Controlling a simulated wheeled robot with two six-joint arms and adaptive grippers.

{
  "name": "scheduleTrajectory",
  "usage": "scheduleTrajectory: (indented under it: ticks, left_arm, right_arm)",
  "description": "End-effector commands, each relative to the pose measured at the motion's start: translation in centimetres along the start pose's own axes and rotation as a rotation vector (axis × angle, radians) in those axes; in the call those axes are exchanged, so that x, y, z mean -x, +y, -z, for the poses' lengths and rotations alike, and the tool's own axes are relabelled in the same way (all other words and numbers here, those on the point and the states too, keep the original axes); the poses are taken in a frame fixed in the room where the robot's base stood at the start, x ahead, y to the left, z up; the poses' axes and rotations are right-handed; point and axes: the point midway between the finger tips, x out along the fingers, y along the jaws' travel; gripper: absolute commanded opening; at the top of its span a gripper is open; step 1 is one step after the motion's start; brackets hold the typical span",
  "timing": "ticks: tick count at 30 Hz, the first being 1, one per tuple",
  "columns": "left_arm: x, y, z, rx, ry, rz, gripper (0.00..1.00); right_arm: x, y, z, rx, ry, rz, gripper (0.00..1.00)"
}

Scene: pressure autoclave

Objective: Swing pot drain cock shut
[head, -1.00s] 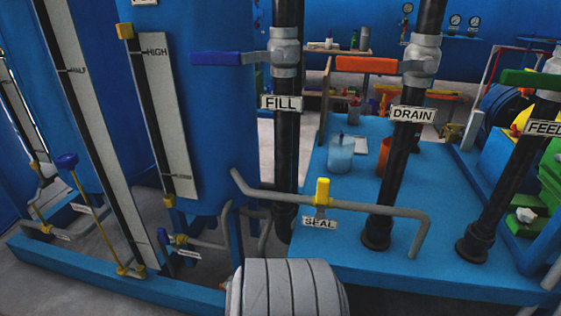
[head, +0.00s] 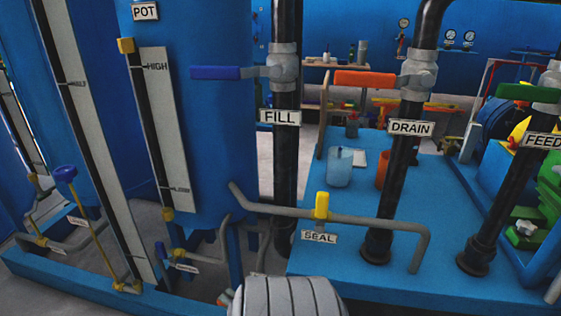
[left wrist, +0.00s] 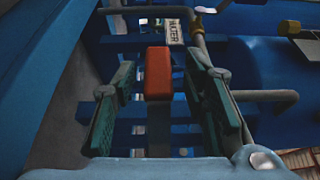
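The blue pot (head: 205,130) stands left of centre in the head view, with a level gauge on its front. Gaps show on both sides of the bar. I cannot tell which fitting the bar belongs to. The left fingers are not clear in the head view, and my right gripper is not seen.
Black pipes tagged FILL (head: 280,117), DRAIN (head: 410,128) and FEED (head: 541,140) carry blue, orange and green levers. A grey pipe with a yellow SEAL cock (head: 322,205) crosses in front. In the left wrist view, a tagged pipe (left wrist: 197,42) and blue framework lie beyond the fingers.

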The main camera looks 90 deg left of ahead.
Motion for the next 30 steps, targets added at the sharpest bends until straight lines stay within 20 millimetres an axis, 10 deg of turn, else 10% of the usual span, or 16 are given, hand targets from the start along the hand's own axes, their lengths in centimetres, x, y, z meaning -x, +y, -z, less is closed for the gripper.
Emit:
scheduleTrajectory:
  ticks: [15,30]
  left_arm:
    - [10.8,0.1,-0.1,-0.001,-0.002,-0.001,0.40]
    - [11.8,0.0,-0.1,-0.001,-0.002,0.001,0.40]
  right_arm:
    - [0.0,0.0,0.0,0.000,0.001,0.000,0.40]
    - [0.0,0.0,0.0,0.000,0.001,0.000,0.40]
